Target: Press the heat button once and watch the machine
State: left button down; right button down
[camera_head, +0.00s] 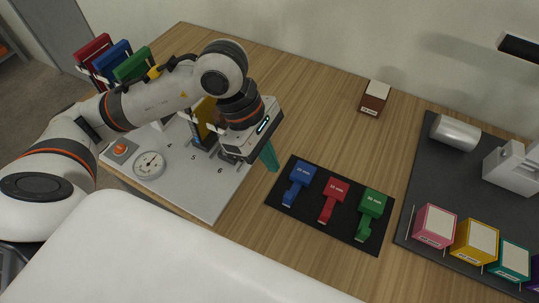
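An orange-red button (120,147) sits on a small grey box at the left of the pale machine plate (207,205). Beside it is a round white dial (149,164) with a needle, too small to read. The plate carries printed numbers, with 4, 5 and 6 visible. My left arm reaches over the plate, and my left gripper (240,157) points down near its right edge, well to the right of the button. Its fingertips are mostly hidden. A teal piece (268,157) shows beside the hand; I cannot tell whether it is held. My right gripper is not in view.
Red, blue and green upright pieces (132,64) stand behind my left arm. A black mat (334,231) holds blue, red and green tools marked in mm. A brown box (374,97) stands at the back. Coloured boxes (435,225) and a metal cylinder (455,133) lie at right.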

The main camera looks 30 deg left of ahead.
aim_at(120, 148)
jog(key=k+j+u, duration=0.15)
jog(key=u, duration=0.2)
jog(key=k+j+u, duration=0.15)
jog(key=u, duration=0.2)
